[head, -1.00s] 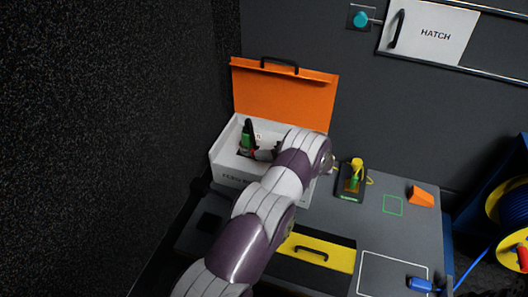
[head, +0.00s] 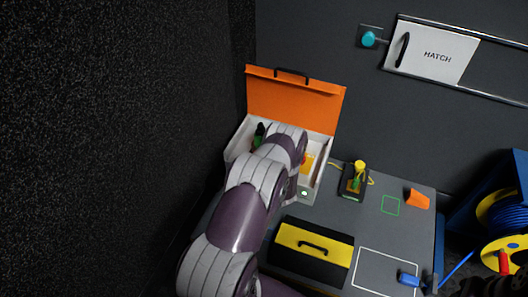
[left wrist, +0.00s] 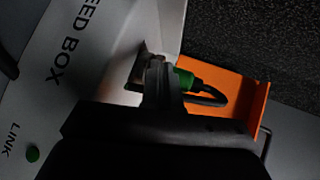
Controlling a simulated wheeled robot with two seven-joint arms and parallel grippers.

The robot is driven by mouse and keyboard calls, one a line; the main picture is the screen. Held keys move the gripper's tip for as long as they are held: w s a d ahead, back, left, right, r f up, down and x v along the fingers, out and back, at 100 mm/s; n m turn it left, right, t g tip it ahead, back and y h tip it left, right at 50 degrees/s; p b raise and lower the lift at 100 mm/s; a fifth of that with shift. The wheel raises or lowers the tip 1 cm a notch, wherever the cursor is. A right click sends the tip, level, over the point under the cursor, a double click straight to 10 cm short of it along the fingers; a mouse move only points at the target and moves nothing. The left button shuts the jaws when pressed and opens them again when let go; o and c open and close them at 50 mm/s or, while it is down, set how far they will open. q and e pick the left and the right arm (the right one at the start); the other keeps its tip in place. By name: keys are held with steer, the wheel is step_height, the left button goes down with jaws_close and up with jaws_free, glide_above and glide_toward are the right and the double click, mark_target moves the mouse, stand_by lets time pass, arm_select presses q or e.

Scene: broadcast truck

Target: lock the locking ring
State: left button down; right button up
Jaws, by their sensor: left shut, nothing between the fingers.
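The white feed box (head: 239,144) has its orange lid (head: 295,103) standing open at the back of the bench. A black connector with a green band (head: 259,134) stands inside at its left; the band and a black cable also show in the left wrist view (left wrist: 184,79). I cannot make out the locking ring separately; it is dark and partly hidden there. My left gripper (left wrist: 155,80) is shut and empty, close beside the green band; I cannot tell whether it touches. In the head view my left arm hides it.
A green link light (left wrist: 32,154) shows on the box. A yellow-topped connector (head: 359,170) on a black base, a black-and-yellow case (head: 312,251), an orange wedge (head: 416,198) and a blue connector (head: 408,279) sit on the bench. A cable drum (head: 500,215) stands at right.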

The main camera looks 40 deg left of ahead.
arm_select(q)
steer(key=shift+s+a+r+m+t+h+p, duration=0.15)
steer(key=shift+s+a+m+t+h+p, duration=0.4)
steer(key=shift+a+m+t, duration=0.3)
steer(key=shift+s+a+m+t+h, duration=0.25)
steer(key=shift+a+m+t+h, duration=0.45)
steer(key=shift+m+t, duration=0.25)
steer(key=shift+a+m+t+h, duration=0.2)
steer(key=shift+m+t+h, duration=0.2)
steer(key=shift+h, duration=0.05)
steer(key=shift+a, duration=0.7)
steer(key=shift+w+d+f, duration=0.2)
steer(key=shift+w+d, duration=0.05)
steer(key=shift+w, duration=0.45)
